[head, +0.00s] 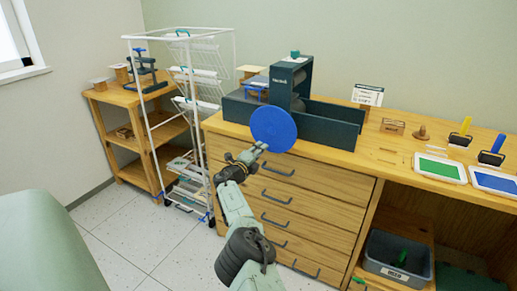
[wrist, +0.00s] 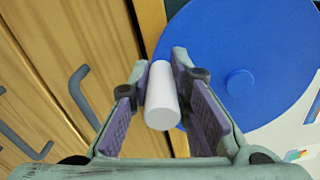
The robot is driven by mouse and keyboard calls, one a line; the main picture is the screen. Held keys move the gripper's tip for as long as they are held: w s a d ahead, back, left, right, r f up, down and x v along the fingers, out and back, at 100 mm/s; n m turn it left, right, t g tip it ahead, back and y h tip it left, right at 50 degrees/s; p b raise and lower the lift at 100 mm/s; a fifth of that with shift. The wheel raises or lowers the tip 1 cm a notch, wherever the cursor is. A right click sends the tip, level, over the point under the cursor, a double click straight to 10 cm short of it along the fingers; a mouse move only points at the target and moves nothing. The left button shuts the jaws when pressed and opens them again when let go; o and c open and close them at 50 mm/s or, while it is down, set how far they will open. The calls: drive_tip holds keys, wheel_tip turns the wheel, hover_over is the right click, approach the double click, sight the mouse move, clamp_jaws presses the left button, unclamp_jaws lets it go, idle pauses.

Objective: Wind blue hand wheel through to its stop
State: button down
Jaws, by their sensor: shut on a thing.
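The blue hand wheel (head: 273,128) is a flat round disc on the front of a dark press (head: 290,85) on the wooden cabinet top. In the wrist view the wheel (wrist: 245,45) fills the upper right, with a round blue hub (wrist: 240,83) at its middle. A white cylindrical handle (wrist: 162,97) stands out from the wheel near its left edge. My gripper (wrist: 168,88) has its two fingers on either side of this handle, shut on it. In the head view my gripper (head: 256,153) is at the wheel's lower left edge, and the handle is mostly hidden.
A white wire drying rack (head: 155,120) stands left of the cabinet, beside a wooden shelf (head: 110,97). Drawers with dark handles (head: 278,170) lie below the wheel. Ink trays (head: 440,168) and rollers (head: 461,135) lie on the right of the worktop. A grey bin (head: 397,258) sits below.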

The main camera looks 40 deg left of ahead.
drive_tip(key=shift+w+d+f+n, duration=0.1)
drive_tip(key=shift+w+d+n, duration=0.05)
drive_tip(key=shift+d+n, duration=0.25)
drive_tip(key=c, duration=1.4)
unclamp_jaws()
drive_tip(key=shift+w+f, duration=0.1)
drive_tip(key=shift+c, duration=0.2)
drive_tip(key=shift+w, duration=0.1)
